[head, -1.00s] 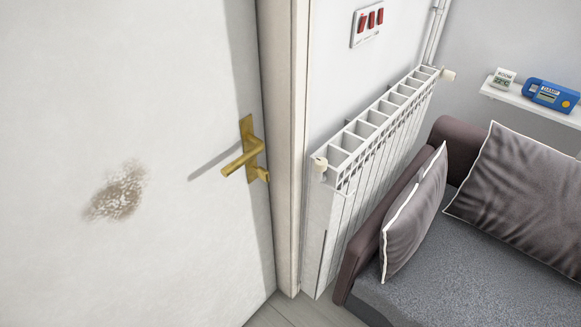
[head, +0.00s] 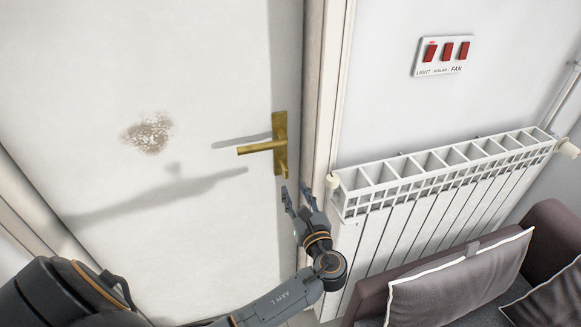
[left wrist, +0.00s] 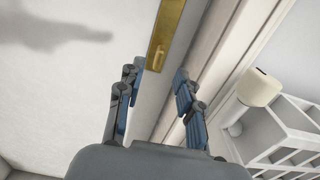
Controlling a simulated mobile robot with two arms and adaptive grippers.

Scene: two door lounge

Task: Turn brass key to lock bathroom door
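The white bathroom door (head: 200,70) looks closed in its frame. Its brass handle plate (head: 279,125) carries a lever (head: 255,148) pointing left, with the small brass key (head: 282,168) low on the plate. My left gripper (head: 296,190) is open and empty, just below and right of the key and apart from it, fingers pointing up. In the left wrist view the lower end of the brass plate (left wrist: 168,30) shows ahead, between and beyond the open fingers (left wrist: 160,70). My right gripper is not in view.
The door frame (head: 325,90) stands close right of the gripper. A white radiator (head: 440,180) juts out beside it, and a sofa with grey cushions (head: 455,285) stands lower right. A red switch panel (head: 443,54) is on the wall.

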